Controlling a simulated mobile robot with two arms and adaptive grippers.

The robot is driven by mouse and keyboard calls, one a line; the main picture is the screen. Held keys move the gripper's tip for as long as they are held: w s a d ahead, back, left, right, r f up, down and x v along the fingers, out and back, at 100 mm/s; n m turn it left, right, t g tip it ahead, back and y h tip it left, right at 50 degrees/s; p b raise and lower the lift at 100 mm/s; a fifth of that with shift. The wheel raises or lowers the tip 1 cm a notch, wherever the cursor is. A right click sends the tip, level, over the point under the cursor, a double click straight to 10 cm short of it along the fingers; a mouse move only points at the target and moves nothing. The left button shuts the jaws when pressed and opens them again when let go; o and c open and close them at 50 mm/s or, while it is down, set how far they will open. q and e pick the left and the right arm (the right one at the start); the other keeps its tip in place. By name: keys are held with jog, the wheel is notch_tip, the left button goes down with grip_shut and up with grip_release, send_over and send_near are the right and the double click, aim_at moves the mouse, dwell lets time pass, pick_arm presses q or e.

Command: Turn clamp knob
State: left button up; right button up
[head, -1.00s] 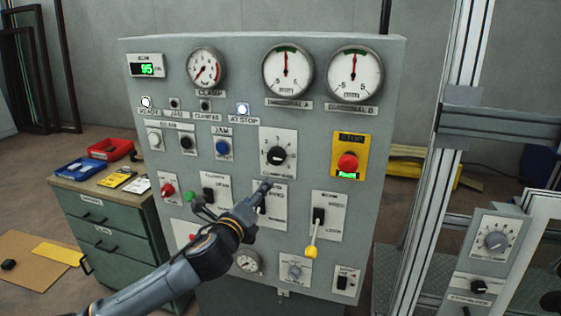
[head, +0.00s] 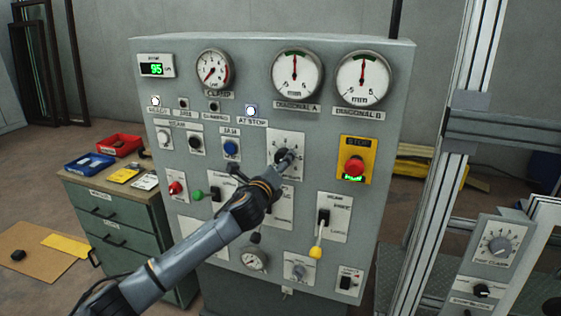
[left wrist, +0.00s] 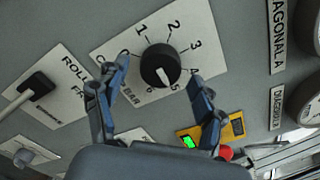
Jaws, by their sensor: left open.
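The black clamp knob (left wrist: 160,66) sits on a white dial plate (left wrist: 115,55) with numbers around it, in the left wrist view. Its white pointer mark faces down in that picture, near the 5 and 6. In the head view the dial plate (head: 286,140) shows in the middle of the grey panel, and the knob is mostly hidden behind my gripper. My left gripper (left wrist: 158,72) is open, with one finger on each side of the knob. I see gaps between fingers and knob; contact cannot be made out. My right gripper is not in view.
A yellow plate with a red stop button (head: 354,167) is just right of the dial. A yellow-tipped lever (head: 317,250) sticks out below. A green-tipped lever (head: 198,195) is lower left. Another dial knob (head: 499,245) is on the frame at right.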

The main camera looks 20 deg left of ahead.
pick_arm(q)
jog(key=shift+w+d, duration=0.1)
jog(key=shift+w, duration=0.35)
jog(key=c, duration=1.1)
jog(key=shift+c, duration=0.2)
jog(key=shift+n, duration=0.3)
